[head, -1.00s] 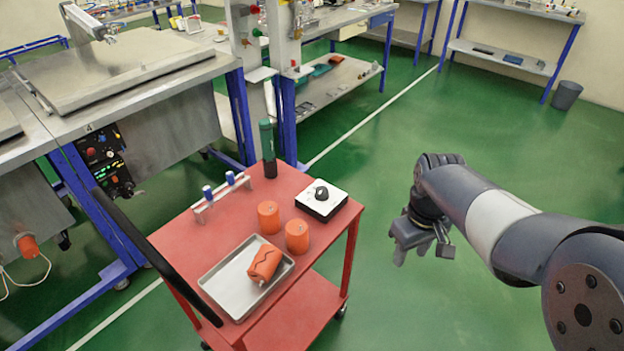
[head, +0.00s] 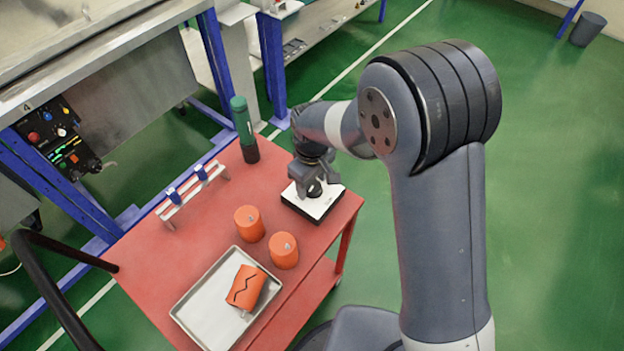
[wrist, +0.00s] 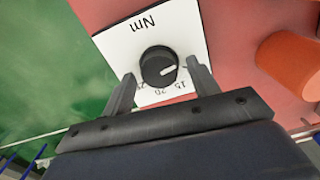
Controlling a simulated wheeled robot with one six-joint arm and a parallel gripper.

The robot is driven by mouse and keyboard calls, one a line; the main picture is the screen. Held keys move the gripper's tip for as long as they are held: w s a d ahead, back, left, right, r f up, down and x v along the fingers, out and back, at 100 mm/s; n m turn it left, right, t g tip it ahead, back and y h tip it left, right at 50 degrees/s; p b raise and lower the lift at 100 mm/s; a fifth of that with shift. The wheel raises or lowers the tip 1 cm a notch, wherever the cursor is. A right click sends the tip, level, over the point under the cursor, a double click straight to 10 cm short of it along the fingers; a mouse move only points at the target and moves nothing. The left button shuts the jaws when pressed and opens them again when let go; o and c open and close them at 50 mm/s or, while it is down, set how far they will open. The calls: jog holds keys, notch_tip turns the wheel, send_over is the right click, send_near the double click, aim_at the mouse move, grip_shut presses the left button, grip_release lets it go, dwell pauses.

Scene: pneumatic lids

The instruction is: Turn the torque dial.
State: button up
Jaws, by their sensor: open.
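The torque dial (wrist: 159,67) is a round black knob with a white pointer line, on a white plate (wrist: 115,47) marked "Nm" and several numbers. In the head view the dial's box (head: 322,207) sits at the cart's right corner, and my gripper (head: 308,186) is right over it, partly hiding the knob. In the wrist view my gripper (wrist: 161,84) is open, with one finger on each side of the knob's near part. I cannot tell whether the fingers touch the knob. The pointer line points right, slightly downward in the picture.
The red cart (head: 150,250) carries two orange cylinders (head: 249,224), a metal tray (head: 195,305) with a marked orange piece (head: 246,288), a small rack with blue-topped items (head: 190,192) and a dark green bottle-like object (head: 244,130). A black handle (head: 60,250) is at left.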

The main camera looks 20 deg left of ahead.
jog(key=shift+s+d+r, duration=0.1)
jog(key=shift+d, duration=0.05)
jog(key=c, duration=1)
jog(key=shift+m, duration=0.4)
jog(key=m+b, duration=0.1)
jog(key=m, duration=0.1)
jog(key=shift+m, duration=0.3)
jog(key=m+b, duration=0.1)
jog(key=m, duration=0.3)
jog(key=shift+m, duration=0.3)
jog(key=o, duration=1)
